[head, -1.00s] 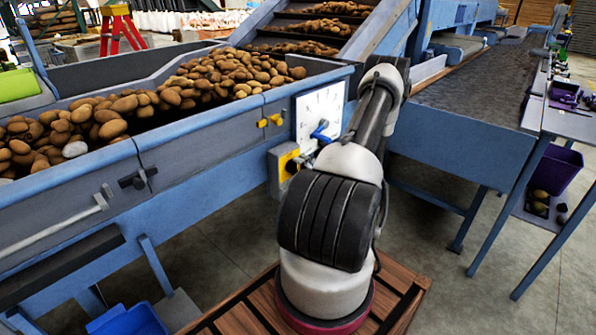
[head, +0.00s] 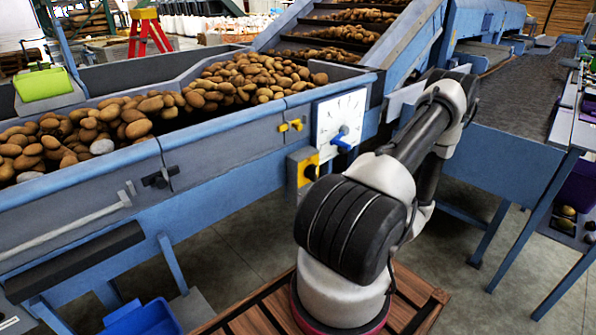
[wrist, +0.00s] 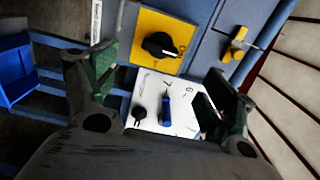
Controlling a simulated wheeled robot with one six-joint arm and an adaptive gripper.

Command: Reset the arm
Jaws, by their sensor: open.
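My gripper (wrist: 160,78) is open in the wrist view, its two dark fingers with green inner pads wide apart and nothing between them in its grasp. Beyond the fingers is a white dial plate (wrist: 150,96) with a blue pointer (wrist: 166,108); the right finger covers part of the plate. My arm (head: 365,220) rises from its base in the head view, bends at an elbow by the grader's side, and folds back down. The gripper itself is hidden in the head view.
The grader's hopper (head: 225,127) holds many potatoes. On its side are the dial plate, a yellow box with a black knob (head: 311,172) and a yellow handle (head: 291,126). A blue bin (head: 150,318) stands low left. A conveyor table (head: 510,155) is at right.

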